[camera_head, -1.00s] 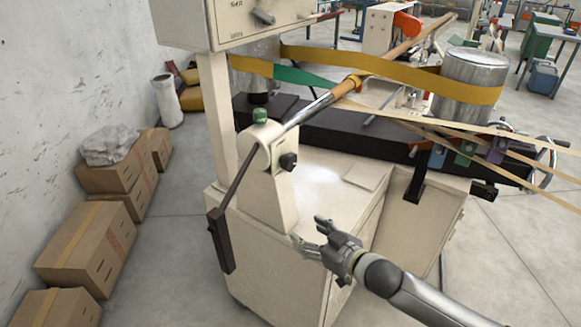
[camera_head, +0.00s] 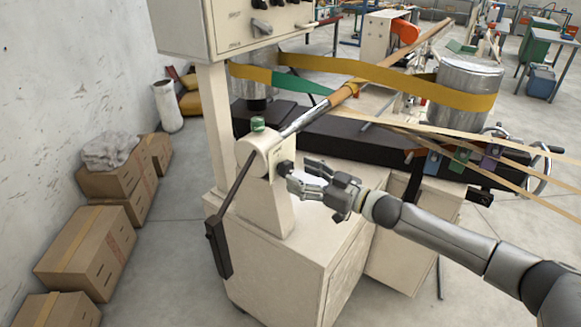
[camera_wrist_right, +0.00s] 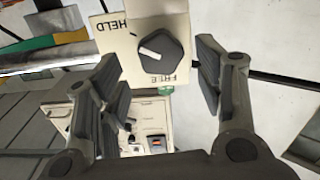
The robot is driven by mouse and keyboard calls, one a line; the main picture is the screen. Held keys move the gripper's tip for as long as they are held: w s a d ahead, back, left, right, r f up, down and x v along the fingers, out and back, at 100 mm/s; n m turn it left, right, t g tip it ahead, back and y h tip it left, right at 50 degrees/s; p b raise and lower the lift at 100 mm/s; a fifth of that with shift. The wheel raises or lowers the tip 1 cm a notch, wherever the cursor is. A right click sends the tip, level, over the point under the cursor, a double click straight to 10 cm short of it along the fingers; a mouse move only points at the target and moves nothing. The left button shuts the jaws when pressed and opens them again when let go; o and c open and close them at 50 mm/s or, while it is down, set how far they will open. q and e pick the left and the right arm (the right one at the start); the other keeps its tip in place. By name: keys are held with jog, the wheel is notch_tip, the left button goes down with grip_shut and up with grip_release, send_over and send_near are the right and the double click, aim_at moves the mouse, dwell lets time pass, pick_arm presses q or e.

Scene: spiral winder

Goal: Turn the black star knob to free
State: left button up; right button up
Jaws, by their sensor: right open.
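The black star knob (camera_head: 284,168) sits on the cream bracket (camera_head: 264,206) below the green button. In the right wrist view the knob (camera_wrist_right: 172,50) has a white mark pointing left and slightly up, toward the HELD side. The FREE label (camera_wrist_right: 160,80) is just below the knob, and HELD (camera_wrist_right: 113,25) is at its upper left. My right gripper (camera_head: 299,174) is open and just to the right of the knob. In the wrist view its fingers flank the knob without visible contact; whether the tips reach around it I cannot tell. My left gripper is not in view.
A long black lever (camera_head: 232,210) hangs from the bracket's left side. A metal bar (camera_head: 305,118) runs up and right from the bracket. A control box (camera_head: 225,25) stands above on a post. Cardboard boxes (camera_head: 82,245) line the left wall. The cabinet top right of the bracket is clear.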

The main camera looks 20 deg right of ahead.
aim_at(289, 170)
jog(key=shift+p+x, duration=0.3)
jog(key=shift+x, duration=1.8)
jog(key=shift+c, duration=0.2)
jog(key=c, duration=1)
